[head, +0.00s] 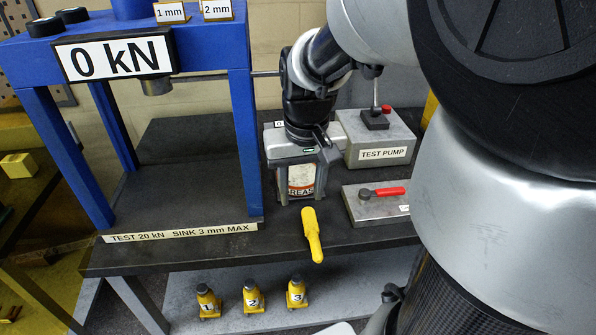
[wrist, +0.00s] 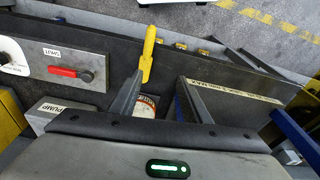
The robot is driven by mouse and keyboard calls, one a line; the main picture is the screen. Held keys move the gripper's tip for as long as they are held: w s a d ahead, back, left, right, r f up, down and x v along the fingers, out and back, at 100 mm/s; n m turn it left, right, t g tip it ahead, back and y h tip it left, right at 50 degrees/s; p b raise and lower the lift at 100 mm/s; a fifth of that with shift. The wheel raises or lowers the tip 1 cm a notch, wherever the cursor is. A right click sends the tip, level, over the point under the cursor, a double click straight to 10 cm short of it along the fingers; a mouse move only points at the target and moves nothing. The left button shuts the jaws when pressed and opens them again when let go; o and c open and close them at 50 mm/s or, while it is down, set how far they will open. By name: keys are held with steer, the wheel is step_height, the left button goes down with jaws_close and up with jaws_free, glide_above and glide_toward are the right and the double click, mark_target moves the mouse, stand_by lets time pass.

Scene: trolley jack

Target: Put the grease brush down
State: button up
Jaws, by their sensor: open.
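The grease brush has a yellow handle (head: 312,236) that points toward the bench's front edge in the head view. The handle (wrist: 150,52) also shows beyond my left fingertip in the wrist view. Its bristles do not show clearly, and I cannot tell what it rests on. My gripper (head: 303,194) is open, pointing down with its fingers on either side of the grease tin's label (head: 302,178) in the picture. In the wrist view the two fingers of my gripper (wrist: 162,78) are spread with nothing clamped between them. The tin's label (wrist: 146,106) partly shows there.
A blue press (head: 240,130) reading 0 kN stands at left on the dark bench (head: 290,238). A test pump box (head: 378,140) and a plate with a red lever (head: 382,192) are at right. Several yellow numbered jacks (head: 251,297) stand below the bench front.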

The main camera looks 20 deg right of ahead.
steer(key=s+a+r+n+t, duration=0.2)
steer(key=s+a+r+t, duration=0.2)
steer(key=s+a+r, duration=0.3)
steer(key=s, duration=0.2)
steer(key=shift+s+r, duration=0.25)
steer(key=shift+s, duration=0.1)
step_height(320, 180, up, 6)
steer(key=p, duration=0.6)
steer(key=shift+r+p, duration=0.15)
steer(key=shift+p, duration=0.15)
steer(key=shift+o, duration=0.5)
